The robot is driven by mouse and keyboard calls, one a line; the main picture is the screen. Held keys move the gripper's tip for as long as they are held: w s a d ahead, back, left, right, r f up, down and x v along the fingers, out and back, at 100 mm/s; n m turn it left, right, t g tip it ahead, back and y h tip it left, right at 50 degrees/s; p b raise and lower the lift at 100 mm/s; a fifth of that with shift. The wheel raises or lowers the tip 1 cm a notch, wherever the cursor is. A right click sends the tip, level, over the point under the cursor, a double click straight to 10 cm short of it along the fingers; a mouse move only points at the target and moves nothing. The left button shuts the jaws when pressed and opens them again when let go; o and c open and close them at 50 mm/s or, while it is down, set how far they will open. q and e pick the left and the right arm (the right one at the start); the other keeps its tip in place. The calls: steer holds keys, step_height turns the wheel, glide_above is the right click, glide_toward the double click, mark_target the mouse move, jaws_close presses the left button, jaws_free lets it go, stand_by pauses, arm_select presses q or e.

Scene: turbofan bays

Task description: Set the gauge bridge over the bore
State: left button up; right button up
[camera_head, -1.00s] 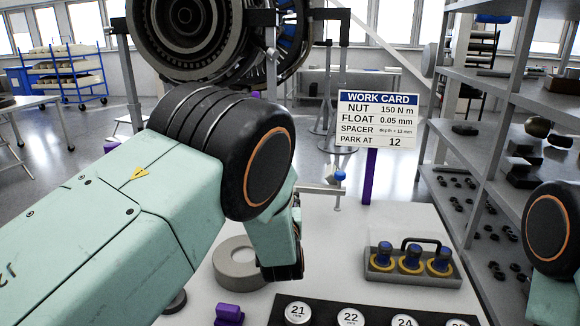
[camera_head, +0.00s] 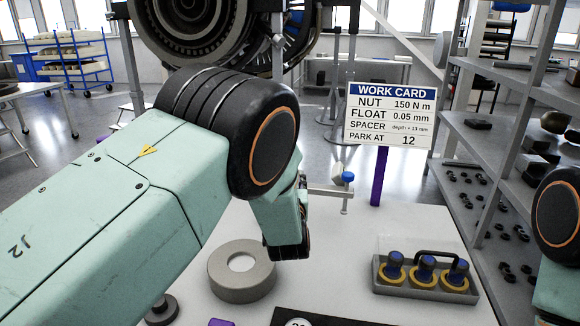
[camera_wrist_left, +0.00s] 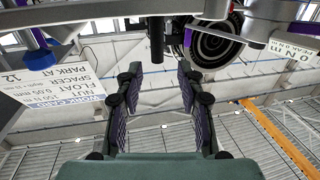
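A grey bar with a blue knob and a thin leg (camera_head: 345,190), which looks like the gauge bridge, shows just beyond my left arm; its left end is hidden. In the left wrist view grey bars with a blue part (camera_wrist_left: 34,40) and a small readout (camera_wrist_left: 292,48) cross the top, past the fingers. My left gripper (camera_wrist_left: 160,75) is open, with nothing between its fingers; in the head view my arm hides it. A thick grey ring (camera_head: 222,281) with a round bore lies on the white table beside my arm. My right gripper is out of view.
A grey tray (camera_head: 425,289) with several blue-topped, yellow-based pieces stands at the table's right. A work card (camera_head: 390,120) on a purple post stands behind. Shelves (camera_head: 480,150) edge the right side. A dark plate (camera_head: 300,317) lies in front. Bare table lies between ring and tray.

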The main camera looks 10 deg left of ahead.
arm_select(q)
steer(key=w, duration=0.3)
steer(key=w+f, duration=0.1)
steer(key=w, duration=0.1)
steer(key=shift+w+a, duration=0.2)
steer(key=shift+w+a+r, duration=0.25)
steer(key=shift+a+r, duration=0.15)
steer(key=shift+r, duration=0.05)
steer(key=shift+w+d+f, duration=0.2)
steer(key=shift+w+f, duration=0.15)
steer(key=shift+w, duration=0.25)
steer(key=shift+s+a+r, duration=0.15)
steer(key=shift+s+r, duration=0.15)
steer(key=shift+s, duration=0.1)
steer(key=c, duration=0.4)
steer(key=shift+w, duration=0.15)
jaws_close()
steer(key=shift+f, duration=0.1)
steer(key=shift+f, duration=0.1)
